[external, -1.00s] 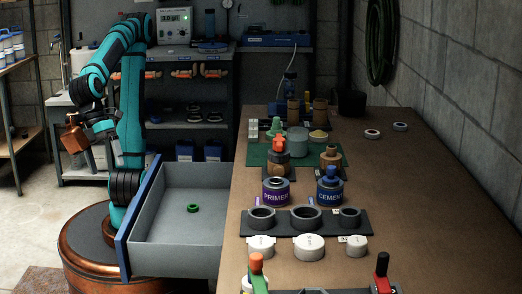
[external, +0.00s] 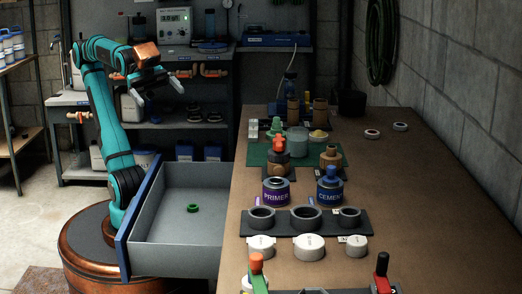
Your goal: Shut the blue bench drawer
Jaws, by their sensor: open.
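The blue bench drawer (external: 138,222) stands pulled out to the left from the workbench (external: 420,215). Its front panel is blue and its inside is grey. A small green ring (external: 192,208) lies on the drawer floor. My gripper (external: 162,101) is open and empty, raised in the air above and behind the drawer, in front of the back shelves. It touches nothing that I can see. The drawer's outer front face is mostly turned away from the camera, and my arm stands just to the left of it.
The bench carries a purple primer can (external: 276,191), a blue cement can (external: 330,192), grey rings on a dark mat (external: 360,229) and white caps (external: 309,246). A back shelf unit (external: 190,134) stands behind my arm. Air above the drawer is clear.

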